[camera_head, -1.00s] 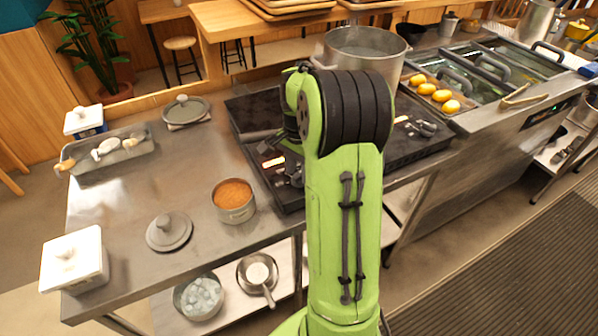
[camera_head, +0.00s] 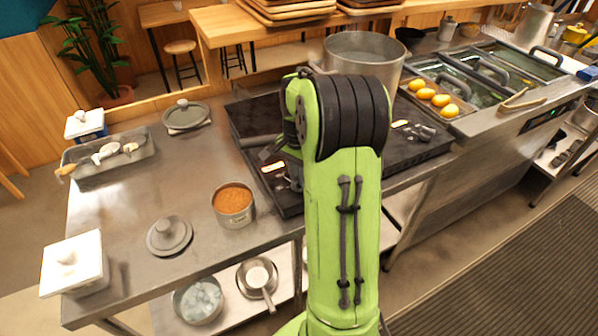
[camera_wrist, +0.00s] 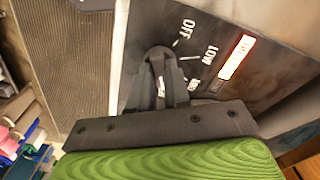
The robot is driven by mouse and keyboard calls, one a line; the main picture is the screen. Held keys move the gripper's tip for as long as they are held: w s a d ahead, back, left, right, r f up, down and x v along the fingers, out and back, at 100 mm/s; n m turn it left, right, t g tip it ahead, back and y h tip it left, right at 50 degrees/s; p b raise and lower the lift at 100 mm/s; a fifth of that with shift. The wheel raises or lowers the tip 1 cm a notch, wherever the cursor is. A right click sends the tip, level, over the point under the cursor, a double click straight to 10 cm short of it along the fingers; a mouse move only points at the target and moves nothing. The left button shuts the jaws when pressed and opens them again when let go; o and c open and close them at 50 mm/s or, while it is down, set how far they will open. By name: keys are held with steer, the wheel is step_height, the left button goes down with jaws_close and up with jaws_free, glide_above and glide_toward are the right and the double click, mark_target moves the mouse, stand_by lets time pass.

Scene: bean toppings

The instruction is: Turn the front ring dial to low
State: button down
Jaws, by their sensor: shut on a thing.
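In the wrist view, the dark fingers of my gripper (camera_wrist: 158,72) reach onto the stove's control panel (camera_wrist: 205,22), where they are closed around the dark dial. The dial is mostly hidden between them, and its pointer direction cannot be told. White labels OFF, LOW and a partly covered third one curve around the right side of the dial. An orange ON light (camera_wrist: 238,57) glows to the right of LOW. In the head view, my arm hides most of the gripper and the dial; the lit lamp (camera_head: 273,166) shows at the stove's left front.
The black stove (camera_head: 415,150) carries a large steel pot (camera_head: 364,50) at the back. A second dial (camera_head: 424,132) is right of my arm. A small pot of orange-brown food (camera_head: 233,204) and a grey lid (camera_head: 169,237) stand on the steel counter to the left.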

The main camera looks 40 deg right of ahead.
steer(key=n+p, duration=0.1)
steer(key=n, duration=0.3)
steer(key=shift+r+p, duration=0.1)
steer(key=shift+p, duration=0.25)
steer(key=n+p, duration=0.1)
steer(key=n, duration=0.3)
steer(key=shift+n, duration=0.3)
steer(key=n+p, duration=0.1)
steer(key=n, duration=0.3)
steer(key=shift+n, duration=2.2)
steer(key=c, duration=1.1)
jaws_free()
